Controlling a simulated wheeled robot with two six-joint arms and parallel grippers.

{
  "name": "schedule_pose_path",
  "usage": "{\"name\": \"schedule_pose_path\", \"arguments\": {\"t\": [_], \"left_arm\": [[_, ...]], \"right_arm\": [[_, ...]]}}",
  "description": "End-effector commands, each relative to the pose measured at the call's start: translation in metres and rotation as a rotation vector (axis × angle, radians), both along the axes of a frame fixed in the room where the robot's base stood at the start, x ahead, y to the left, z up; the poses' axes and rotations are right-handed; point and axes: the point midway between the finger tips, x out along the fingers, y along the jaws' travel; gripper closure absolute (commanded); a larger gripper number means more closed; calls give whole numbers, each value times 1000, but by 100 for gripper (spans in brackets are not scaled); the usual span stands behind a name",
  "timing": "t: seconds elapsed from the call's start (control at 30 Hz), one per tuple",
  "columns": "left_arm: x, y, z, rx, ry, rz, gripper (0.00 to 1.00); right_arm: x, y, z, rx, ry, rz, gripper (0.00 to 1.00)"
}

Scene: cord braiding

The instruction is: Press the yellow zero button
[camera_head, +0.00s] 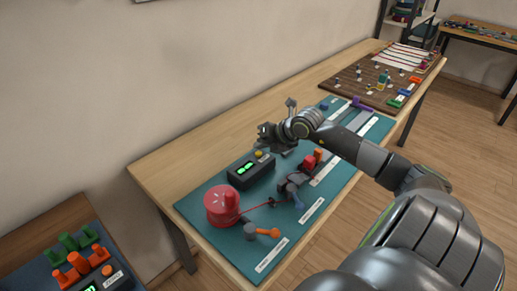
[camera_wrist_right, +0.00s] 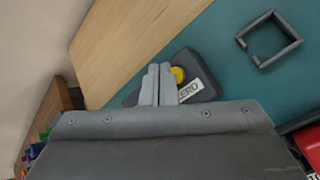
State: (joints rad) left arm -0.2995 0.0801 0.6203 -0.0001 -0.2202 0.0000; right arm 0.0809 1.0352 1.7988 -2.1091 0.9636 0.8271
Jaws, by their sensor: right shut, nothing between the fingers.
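The yellow zero button (camera_head: 260,155) sits on the far end of a dark box (camera_head: 246,175) with a green lit display. In the right wrist view the round yellow button (camera_wrist_right: 179,74) is beside a white label reading "ZERO" (camera_wrist_right: 189,91). My right gripper (camera_head: 265,132) is above that end of the box. Its fingers (camera_wrist_right: 159,72) are shut and empty, with their tips just left of the button in the wrist view. They partly cover the box; I cannot tell whether they touch it. My left gripper is not in view.
A dark clamp-like fixture (camera_head: 293,184) is right of the box. A grey square frame (camera_wrist_right: 246,44) lies on the mat. A brown board (camera_head: 346,83) is farther back.

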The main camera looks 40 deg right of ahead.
Motion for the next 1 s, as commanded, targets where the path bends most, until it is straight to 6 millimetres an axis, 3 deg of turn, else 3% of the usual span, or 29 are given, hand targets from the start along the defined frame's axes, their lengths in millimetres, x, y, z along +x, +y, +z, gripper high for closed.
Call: {"name": "schedule_pose_path", "arguments": {"t": [1.0], "left_arm": [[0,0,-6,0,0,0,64]], "right_arm": [[0,0,-8,0,0,0,100]]}}
